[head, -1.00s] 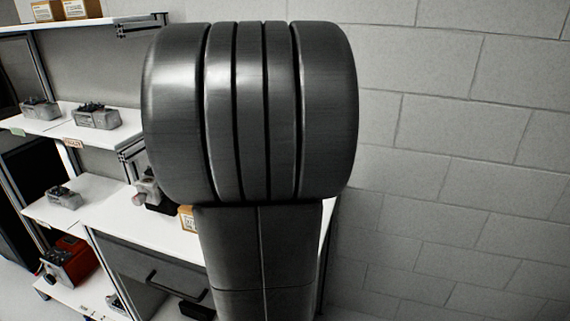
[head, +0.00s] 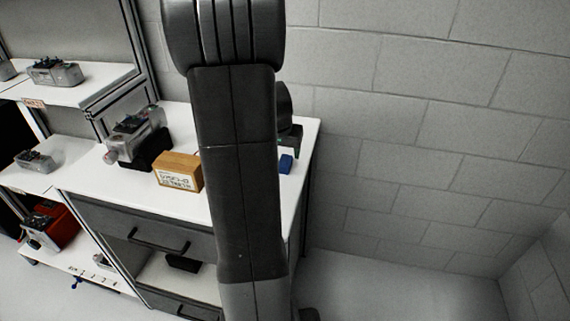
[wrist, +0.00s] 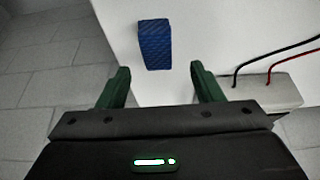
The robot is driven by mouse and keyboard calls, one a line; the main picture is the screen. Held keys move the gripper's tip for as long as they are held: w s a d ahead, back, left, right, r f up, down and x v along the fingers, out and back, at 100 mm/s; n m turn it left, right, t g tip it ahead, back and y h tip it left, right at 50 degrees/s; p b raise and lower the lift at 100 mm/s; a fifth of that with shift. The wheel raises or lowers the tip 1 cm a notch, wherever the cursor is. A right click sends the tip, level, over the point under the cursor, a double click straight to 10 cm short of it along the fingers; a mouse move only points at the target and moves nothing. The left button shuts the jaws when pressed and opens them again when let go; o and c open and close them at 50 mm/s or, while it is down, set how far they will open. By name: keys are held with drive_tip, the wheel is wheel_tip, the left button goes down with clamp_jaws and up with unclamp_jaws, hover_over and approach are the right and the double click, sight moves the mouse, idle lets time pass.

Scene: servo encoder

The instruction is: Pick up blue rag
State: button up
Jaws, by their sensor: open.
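The blue rag (head: 286,164) lies on the white tabletop near its right edge in the head view. In the wrist view the rag (wrist: 155,44) is a small folded textured blue block, ahead of my fingertips and roughly between them. My gripper (wrist: 160,80) is open and empty, with its green fingers apart and the rag beyond their tips. In the head view my gripper (head: 292,134) shows partly behind my arm, close to the rag.
A wooden box (head: 178,173) and a grey device (head: 137,138) stand on the tabletop (head: 222,198) left of my arm. In the wrist view a pale block with red and black wires (wrist: 268,92) sits right of my fingers. A block wall (head: 430,110) stands behind.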

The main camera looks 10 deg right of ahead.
drive_tip(key=shift+s+x, duration=0.2)
drive_tip(key=shift+x, duration=1.8)
drive_tip(key=shift+c, duration=0.2)
drive_tip(key=c, duration=1.1)
wheel_tip(320, 180, up, 10)
